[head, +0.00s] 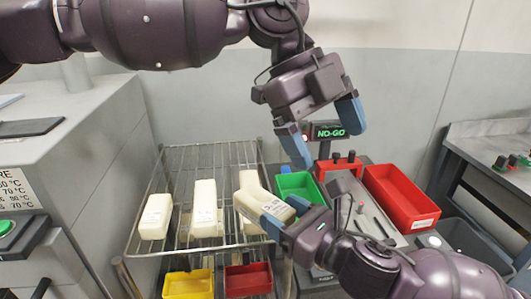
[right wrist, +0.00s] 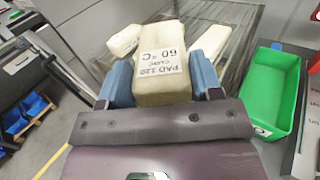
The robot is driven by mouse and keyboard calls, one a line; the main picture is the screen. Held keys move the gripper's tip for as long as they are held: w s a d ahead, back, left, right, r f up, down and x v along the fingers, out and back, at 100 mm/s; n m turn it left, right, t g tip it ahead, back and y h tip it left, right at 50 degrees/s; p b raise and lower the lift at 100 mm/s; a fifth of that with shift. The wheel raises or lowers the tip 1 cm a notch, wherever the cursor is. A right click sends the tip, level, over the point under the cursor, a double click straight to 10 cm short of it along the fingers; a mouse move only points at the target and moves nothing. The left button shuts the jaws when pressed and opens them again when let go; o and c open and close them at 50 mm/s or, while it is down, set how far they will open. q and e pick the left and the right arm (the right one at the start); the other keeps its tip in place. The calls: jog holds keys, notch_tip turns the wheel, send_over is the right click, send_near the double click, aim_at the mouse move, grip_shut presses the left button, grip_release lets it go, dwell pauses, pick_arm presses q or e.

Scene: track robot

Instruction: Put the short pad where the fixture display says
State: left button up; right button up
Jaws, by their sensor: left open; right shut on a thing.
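My right gripper (head: 285,213) is shut on a cream pad (head: 254,201), held tilted over the right side of the wire rack. In the right wrist view the held pad (right wrist: 160,62) has a label reading "PAD 120 CURE 60 °C", with blue fingers on both sides. Other cream pads lie on the rack, one at the left (head: 155,215) and one in the middle (head: 205,208). The fixture display (head: 329,132) shows NO-GO in green letters. My left gripper (head: 328,138) is open and empty, right in front of the display.
A green bin (head: 298,184) stands right of the wire rack (head: 180,156), and a large red bin (head: 400,197) farther right. A yellow bin (head: 188,285) and a small red bin (head: 248,279) sit below the rack. A grey cabinet (head: 90,115) stands at left.

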aim_at(266, 198)
pick_arm(q)
jog(key=w+a+f+n+t+y, duration=0.1)
jog(key=w+a+f, duration=0.1)
jog(key=w+a+f+n+t+y, duration=0.1)
jog(key=w+a+f+y, duration=0.1)
jog(key=w, duration=0.1)
jog(key=w+a+f+n+t+y, duration=0.1)
jog(key=w+a+f, duration=0.1)
jog(key=a+f, duration=0.1)
jog(key=shift+w+f+y, duration=0.1)
jog(key=shift+w+y, duration=0.2)
jog(key=shift+w, duration=0.05)
jog(key=shift+w+a+f+t, duration=0.1)
jog(key=shift+a+f+t, duration=0.05)
jog(key=shift+f+t, duration=0.15)
notch_tip(266, 198, down, 12)
jog(key=shift+r, duration=0.25)
jog(key=c, duration=0.9)
jog(key=shift+c, duration=0.5)
pick_arm(e)
jog(key=o, duration=1)
